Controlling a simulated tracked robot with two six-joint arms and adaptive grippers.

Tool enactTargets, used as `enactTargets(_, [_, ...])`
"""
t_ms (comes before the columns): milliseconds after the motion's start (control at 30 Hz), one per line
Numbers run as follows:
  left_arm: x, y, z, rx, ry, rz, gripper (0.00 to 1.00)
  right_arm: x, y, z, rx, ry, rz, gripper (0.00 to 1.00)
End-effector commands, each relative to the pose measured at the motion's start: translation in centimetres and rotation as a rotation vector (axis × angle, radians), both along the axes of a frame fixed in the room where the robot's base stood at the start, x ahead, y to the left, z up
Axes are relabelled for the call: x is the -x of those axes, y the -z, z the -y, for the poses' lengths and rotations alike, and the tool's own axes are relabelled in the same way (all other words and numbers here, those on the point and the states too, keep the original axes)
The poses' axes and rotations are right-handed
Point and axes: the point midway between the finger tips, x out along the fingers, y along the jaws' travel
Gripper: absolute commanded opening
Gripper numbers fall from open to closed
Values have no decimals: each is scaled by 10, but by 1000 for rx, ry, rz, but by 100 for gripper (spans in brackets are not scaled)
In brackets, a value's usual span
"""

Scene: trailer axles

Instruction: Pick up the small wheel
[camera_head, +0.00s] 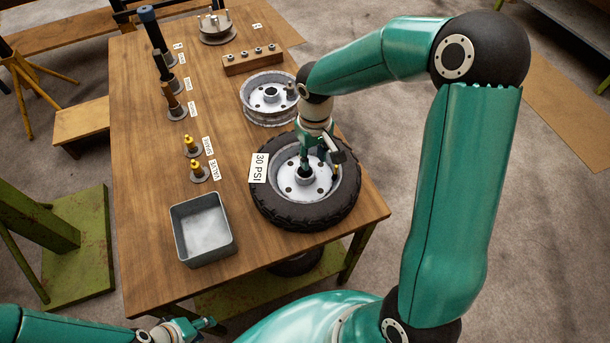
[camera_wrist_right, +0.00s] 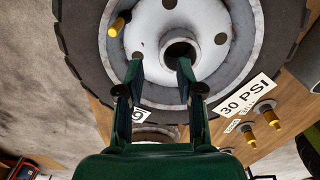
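The small wheel (camera_head: 342,207), a black tyre on a pale grey rim, lies flat at the table's near right corner. It also shows in the wrist view (camera_wrist_right: 85,42), with a round hub opening and a yellow valve on the rim. My right gripper (camera_head: 319,170) is over the rim, fingers pointing down at the hub area. In the wrist view its fingers (camera_wrist_right: 160,78) are apart with nothing between them. Whether they touch the rim is unclear. My left gripper (camera_head: 205,326) is at the bottom left, away from the wheel; its opening is unclear.
A "30 PSI" label (camera_head: 259,168) is at the tyre's left. A bare rim (camera_head: 253,105) lies behind the wheel. A grey metal tray (camera_head: 177,235), yellow valves (camera_head: 197,168), upright tools (camera_head: 172,100) and a drilled wooden block (camera_head: 240,66) stand on the wooden table (camera_head: 140,200).

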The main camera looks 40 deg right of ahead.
Motion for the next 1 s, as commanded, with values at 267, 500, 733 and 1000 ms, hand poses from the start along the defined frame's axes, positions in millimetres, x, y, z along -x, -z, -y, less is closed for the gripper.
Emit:
enactTargets(267, [0, -9, 0, 0, 0, 0, 40, 2, 36, -3, 0, 0, -4, 37])
enactTargets(500, [0, -9, 0, 0, 0, 0, 40, 1, 40, -2, 0, 1, -2, 37])
enactTargets(733, [0, -9, 0, 0, 0, 0, 40, 1, 40, -2, 0, 1, -2, 5])
enactTargets(1000, [0, -9, 0, 0, 0, 0, 40, 1, 40, -2, 1, 1, -2, 0])
